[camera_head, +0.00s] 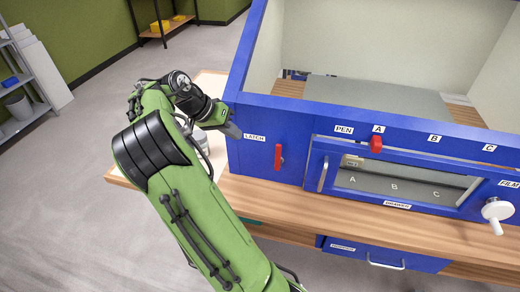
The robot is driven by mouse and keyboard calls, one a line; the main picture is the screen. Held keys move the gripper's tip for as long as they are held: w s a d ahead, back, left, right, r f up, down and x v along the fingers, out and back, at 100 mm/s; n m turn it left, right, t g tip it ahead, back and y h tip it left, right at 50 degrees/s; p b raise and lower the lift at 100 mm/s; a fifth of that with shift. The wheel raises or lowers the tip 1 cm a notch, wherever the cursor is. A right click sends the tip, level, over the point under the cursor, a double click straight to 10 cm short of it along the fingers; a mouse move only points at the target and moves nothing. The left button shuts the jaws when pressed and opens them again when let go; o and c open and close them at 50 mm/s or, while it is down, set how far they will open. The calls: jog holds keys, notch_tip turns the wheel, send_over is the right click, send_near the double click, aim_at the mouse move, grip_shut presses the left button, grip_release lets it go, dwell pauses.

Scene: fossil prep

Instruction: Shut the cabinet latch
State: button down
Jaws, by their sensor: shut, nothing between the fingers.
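The blue cabinet (350,185) stands on a wooden table. Its red latch handle (278,158) hangs close to upright on the left part of the front panel, below and right of a white LATCH label. My gripper (232,130) is at the left edge of the cabinet front, up and left of the red handle and apart from it. Its fingers look closed together and hold nothing. The green arm reaches up from the bottom of the view and hides part of the table's left side.
A framed window labelled DRAWER (395,185) with a pale vertical handle is right of the latch. A red slider knob (376,143) sits under mark A. A white crank (496,211) is at far right. Wooden table edge (380,237) runs in front; a grey shelf (28,75) stands left.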

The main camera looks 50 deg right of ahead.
aim_at(279, 155)
jog(key=shift+f, duration=0.1)
jog(key=s+d+f+b, duration=0.2)
jog(key=s+d+f, duration=0.4)
jog(key=d+f, duration=0.1)
jog(key=shift+s+f, duration=0.3)
jog(key=shift+f, duration=0.1)
